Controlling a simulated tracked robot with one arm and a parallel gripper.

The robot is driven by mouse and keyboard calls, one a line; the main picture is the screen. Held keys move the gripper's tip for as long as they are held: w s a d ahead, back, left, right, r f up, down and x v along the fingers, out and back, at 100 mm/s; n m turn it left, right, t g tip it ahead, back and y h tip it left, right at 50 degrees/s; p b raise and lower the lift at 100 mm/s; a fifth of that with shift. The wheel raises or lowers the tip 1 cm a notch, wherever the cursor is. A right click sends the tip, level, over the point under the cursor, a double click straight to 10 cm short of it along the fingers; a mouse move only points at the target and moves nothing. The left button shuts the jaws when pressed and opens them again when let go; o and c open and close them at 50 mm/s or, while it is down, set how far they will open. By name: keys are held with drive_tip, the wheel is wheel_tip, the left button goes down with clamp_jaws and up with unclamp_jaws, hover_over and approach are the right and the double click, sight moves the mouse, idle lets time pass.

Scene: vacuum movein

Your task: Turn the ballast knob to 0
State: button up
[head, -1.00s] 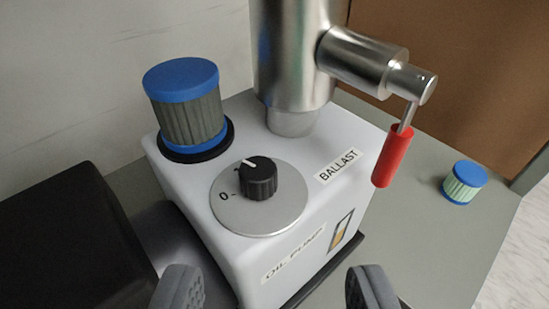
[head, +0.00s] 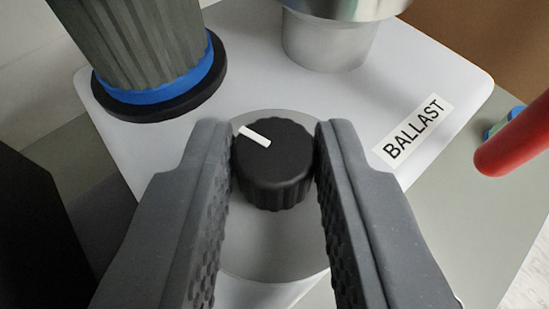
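The ballast knob (head: 272,172) is black and ribbed with a white pointer line on top. The line points to the upper left in the head view. The knob stands on a round grey dial plate (head: 272,245) on the white pump housing (head: 330,95). My gripper (head: 276,150) has one finger on each side of the knob. The fingers are close to its sides, with at most thin gaps; I cannot tell whether they touch it. The 0 mark is hidden behind the left finger. The BALLAST label (head: 413,132) is right of the knob.
A pleated filter with a blue rim (head: 140,50) stands at the upper left on a black ring. A metal cylinder (head: 325,35) rises behind the knob. A red handle (head: 515,138) is at the right. A dark block (head: 35,235) is at the left.

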clamp_jaws()
drive_tip(key=shift+a, duration=0.45)
drive_tip(key=shift+d, duration=0.35)
drive_tip(key=shift+d+y, duration=0.15)
drive_tip(key=shift+y, duration=0.15)
drive_tip(key=shift+d+n+y, duration=0.15)
drive_tip(key=shift+n+y, duration=0.5)
drive_tip(key=shift+d+n+y, duration=0.15)
drive_tip(key=shift+n+y, duration=0.5)
drive_tip(key=shift+d+n+g+y, duration=0.15)
drive_tip(key=shift+n+g+y, duration=0.15)
drive_tip(key=shift+n+y, duration=0.55)
drive_tip(key=n+y, duration=0.1)
drive_tip(key=n+g+y, duration=0.1)
drive_tip(key=shift+w+d+y, duration=0.1)
drive_tip(key=shift+w+y, duration=0.1)
drive_tip(key=shift+y, duration=0.15)
drive_tip(key=shift+n+g+y, duration=0.6)
drive_tip(key=shift+n+y, duration=0.2)
drive_tip(key=shift+n, duration=0.25)
drive_tip(key=shift+n+y, duration=0.3)
